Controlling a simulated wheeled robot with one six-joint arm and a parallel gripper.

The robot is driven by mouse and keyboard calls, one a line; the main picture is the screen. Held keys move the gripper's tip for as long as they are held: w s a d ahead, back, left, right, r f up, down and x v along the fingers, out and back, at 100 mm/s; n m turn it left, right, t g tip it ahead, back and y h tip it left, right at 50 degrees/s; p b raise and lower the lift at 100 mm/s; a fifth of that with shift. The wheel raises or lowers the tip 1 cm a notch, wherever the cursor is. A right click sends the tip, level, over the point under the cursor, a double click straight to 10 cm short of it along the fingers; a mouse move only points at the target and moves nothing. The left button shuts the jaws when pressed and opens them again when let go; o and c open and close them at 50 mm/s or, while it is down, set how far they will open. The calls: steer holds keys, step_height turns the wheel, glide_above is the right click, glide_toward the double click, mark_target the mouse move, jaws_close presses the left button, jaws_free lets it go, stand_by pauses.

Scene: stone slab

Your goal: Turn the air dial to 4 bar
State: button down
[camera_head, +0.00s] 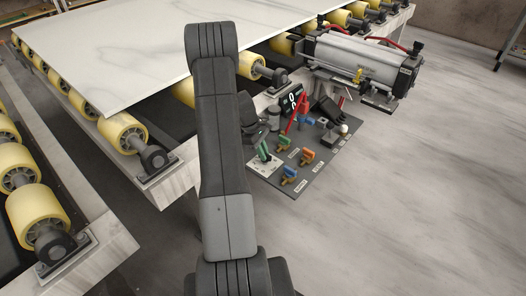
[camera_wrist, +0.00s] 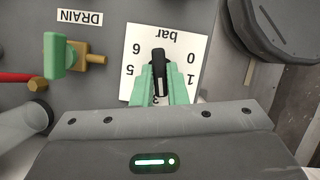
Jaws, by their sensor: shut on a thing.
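The air dial is a black knob (camera_wrist: 158,60) on a white scale plate (camera_wrist: 135,93), seen upside down in the wrist view. The figures 0 and 1 show on the right, 5 and 6 on the left, with "bar" above. Which figure the knob points to I cannot tell for sure. In the head view the white plate (camera_head: 262,166) is at the panel's near left corner, with my gripper (camera_head: 263,152) over it.
A green DRAIN valve handle (camera_wrist: 54,55) stands left of the dial in the wrist view. Blue and orange valves (camera_head: 289,173) and a red lever (camera_head: 303,105) stand on the same panel. A stone slab (camera_head: 120,45) lies on yellow rollers behind. Floor at right is clear.

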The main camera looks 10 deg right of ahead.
steer(key=m+y, duration=0.1)
steer(key=m, duration=0.1)
steer(key=m+g, duration=0.1)
steer(key=m, duration=0.2)
steer(key=shift+w+d+m+y, duration=0.2)
steer(key=shift+m+y, duration=0.1)
steer(key=shift+y, duration=0.1)
steer(key=m+y, duration=0.1)
steer(key=m, duration=0.3)
steer(key=shift+d+m+g+y, duration=0.15)
steer(key=shift+m+g+y, duration=0.15)
steer(key=shift+m+y, duration=0.1)
steer(key=c, duration=1.4)
jaws_free()
steer(key=shift+c, duration=0.2)
steer(key=p+v, duration=0.1)
steer(key=v, duration=1.2)
steer(key=shift+w+r+p, duration=0.15)
steer(key=shift+r+p, duration=0.2)
steer(key=shift+d, duration=0.1)
